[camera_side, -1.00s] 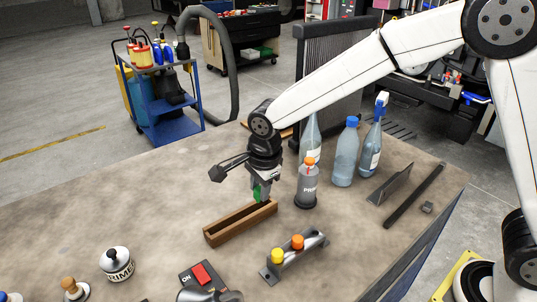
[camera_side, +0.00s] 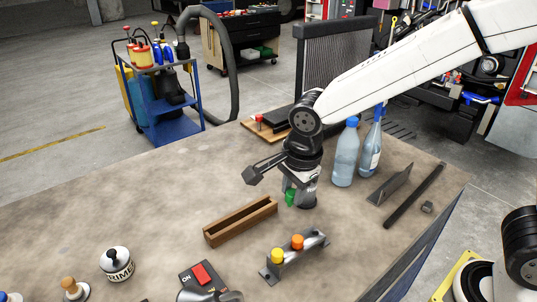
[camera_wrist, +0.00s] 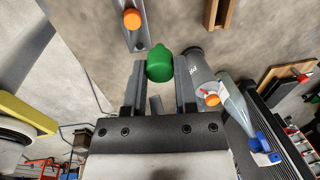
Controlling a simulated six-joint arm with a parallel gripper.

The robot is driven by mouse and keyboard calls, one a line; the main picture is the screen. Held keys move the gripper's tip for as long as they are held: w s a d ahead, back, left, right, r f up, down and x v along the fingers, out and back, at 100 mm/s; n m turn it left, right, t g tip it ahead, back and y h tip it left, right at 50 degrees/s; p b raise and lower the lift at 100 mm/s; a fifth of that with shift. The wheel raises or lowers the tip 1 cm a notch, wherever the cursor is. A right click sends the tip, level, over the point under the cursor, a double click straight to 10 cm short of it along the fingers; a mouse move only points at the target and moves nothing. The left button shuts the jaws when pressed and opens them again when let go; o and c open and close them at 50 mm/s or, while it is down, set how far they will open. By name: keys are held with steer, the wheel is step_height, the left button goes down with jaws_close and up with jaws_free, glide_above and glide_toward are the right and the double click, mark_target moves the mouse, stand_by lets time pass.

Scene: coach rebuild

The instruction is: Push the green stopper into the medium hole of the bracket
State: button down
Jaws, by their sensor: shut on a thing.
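My gripper (camera_side: 291,190) is shut on the green stopper (camera_side: 290,197) and holds it above the table, in front of the grey primer bottle. In the wrist view the green stopper (camera_wrist: 160,64) sits between the two fingertips. The metal bracket (camera_side: 292,257) stands on the table at the front, below and apart from the stopper. A yellow stopper (camera_side: 277,256) and an orange stopper (camera_side: 297,242) sit in it. In the wrist view the bracket (camera_wrist: 128,36) shows only in part, with the orange stopper (camera_wrist: 132,19). I cannot make out the medium hole.
The wooden trough (camera_side: 240,221) lies empty left of my gripper. The primer bottle (camera_side: 308,192) is close behind the gripper, and clear bottles (camera_side: 345,155) stand to the right. A red switch box (camera_side: 202,275) lies at the front. Bare table lies between gripper and bracket.

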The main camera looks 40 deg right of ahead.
stand_by(0.4)
steer(key=s+d+f+g, duration=0.1)
steer(key=s+d+f, duration=0.1)
steer(key=d, duration=0.4)
steer(key=shift+s+f+g, duration=0.15)
steer(key=shift+f+g, duration=0.25)
steer(key=shift+f, duration=0.25)
steer(key=shift+f, duration=0.1)
steer(key=shift+f, duration=3.15)
steer(key=shift+f, duration=0.75)
stand_by(0.6)
steer(key=shift+c, duration=1.6)
jaws_free()
steer(key=shift+o, duration=0.2)
